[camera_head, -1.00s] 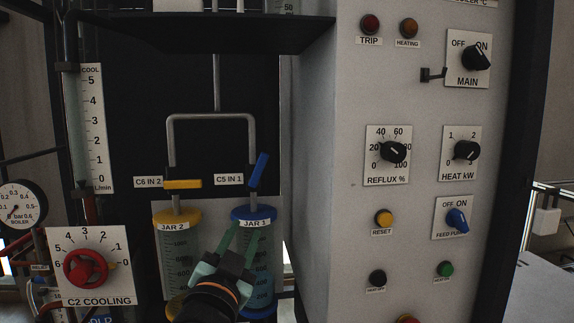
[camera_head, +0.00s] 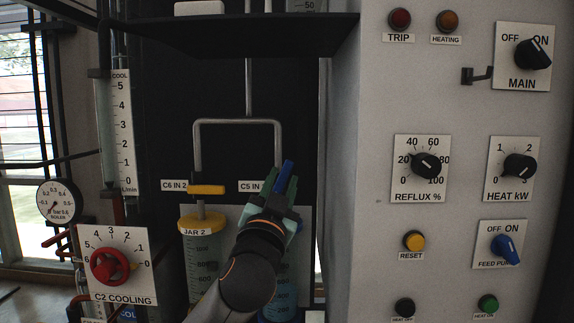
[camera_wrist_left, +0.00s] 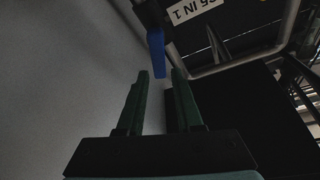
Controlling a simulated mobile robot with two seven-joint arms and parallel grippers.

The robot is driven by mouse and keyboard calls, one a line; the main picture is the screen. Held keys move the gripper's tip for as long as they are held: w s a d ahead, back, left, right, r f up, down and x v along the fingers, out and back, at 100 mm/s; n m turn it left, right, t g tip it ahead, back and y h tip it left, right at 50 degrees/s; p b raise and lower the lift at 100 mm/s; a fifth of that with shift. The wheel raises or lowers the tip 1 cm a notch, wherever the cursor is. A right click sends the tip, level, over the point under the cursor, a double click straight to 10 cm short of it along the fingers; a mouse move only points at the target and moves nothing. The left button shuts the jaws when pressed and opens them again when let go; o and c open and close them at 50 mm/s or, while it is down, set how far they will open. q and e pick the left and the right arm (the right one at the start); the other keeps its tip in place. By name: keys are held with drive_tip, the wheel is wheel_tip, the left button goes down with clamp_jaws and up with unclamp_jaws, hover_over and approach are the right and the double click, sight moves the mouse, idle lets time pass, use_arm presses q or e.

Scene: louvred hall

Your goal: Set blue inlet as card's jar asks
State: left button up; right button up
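The blue inlet lever (camera_head: 286,174) sticks up, tilted slightly right, beside the partly covered C5 IN label (camera_head: 250,186). In the left wrist view the blue lever (camera_wrist_left: 157,50) hangs ahead of the fingers, its end between or just beyond the fingertips. My left gripper (camera_head: 281,180) is open, with its fingers (camera_wrist_left: 160,74) apart around the line of the lever; I see no grip on it. The yellow C6 IN 2 lever (camera_head: 207,190) lies level above Jar 2 (camera_head: 203,250). Jar 1 (camera_head: 283,307) is mostly hidden behind my arm. No card shows. My right gripper is out of view.
A dark shelf (camera_head: 235,34) juts out above the pipes. The grey control panel (camera_head: 400,100) stands close on the right, with knobs and buttons. The red C2 COOLING knob (camera_head: 108,265) is at lower left.

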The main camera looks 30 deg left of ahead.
sight(286, 171)
use_arm(q)
drive_tip(key=shift+p+x, duration=0.35)
drive_tip(key=shift+x, duration=1.95)
clamp_jaws()
